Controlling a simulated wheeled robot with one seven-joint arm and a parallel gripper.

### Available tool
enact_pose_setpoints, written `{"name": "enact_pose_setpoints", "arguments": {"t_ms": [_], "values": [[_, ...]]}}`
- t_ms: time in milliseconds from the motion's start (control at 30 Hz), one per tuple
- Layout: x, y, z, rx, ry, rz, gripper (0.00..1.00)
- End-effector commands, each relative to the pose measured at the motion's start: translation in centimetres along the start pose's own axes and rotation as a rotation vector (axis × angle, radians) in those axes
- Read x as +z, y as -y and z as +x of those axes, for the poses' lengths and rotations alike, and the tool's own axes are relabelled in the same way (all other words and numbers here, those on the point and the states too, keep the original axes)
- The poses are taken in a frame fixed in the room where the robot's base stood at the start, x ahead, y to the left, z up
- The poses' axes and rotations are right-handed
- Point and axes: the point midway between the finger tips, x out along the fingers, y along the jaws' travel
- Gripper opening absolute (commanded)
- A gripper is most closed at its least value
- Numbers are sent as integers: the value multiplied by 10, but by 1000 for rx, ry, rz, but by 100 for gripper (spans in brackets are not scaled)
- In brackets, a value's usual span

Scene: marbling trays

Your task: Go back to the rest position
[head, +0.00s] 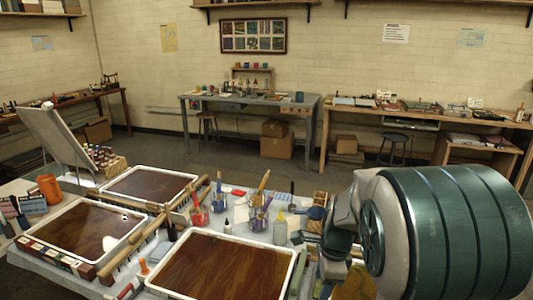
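My arm reaches in from the right edge of the head view, with a large green-banded link in front. My gripper (311,227) seems to be the small dark part at the arm's left end, over the right side of the marbling table. Its fingers are small and partly hidden by the arm, so I cannot tell whether they are open or hold anything. Three white-rimmed trays of brown patterned liquid lie to its left: a front tray (296,257), a left tray (147,217) and a back tray (197,178).
Cups with brushes, including a red cup (199,217) and a purple cup (258,222), and bottles crowd the table beside the gripper. A slanted board (55,135) stands at the back left. Open floor (240,165) lies between this table and the far workbenches.

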Motion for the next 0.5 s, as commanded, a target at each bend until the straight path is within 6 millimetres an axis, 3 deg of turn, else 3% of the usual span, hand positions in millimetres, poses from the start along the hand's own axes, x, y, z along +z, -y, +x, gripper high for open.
{"name": "enact_pose_setpoints", "arguments": {"t_ms": [200,500], "values": [[4,-47,-44,-73,29,-481,54],[3,-114,-84,-159,-99,-1153,54]]}}
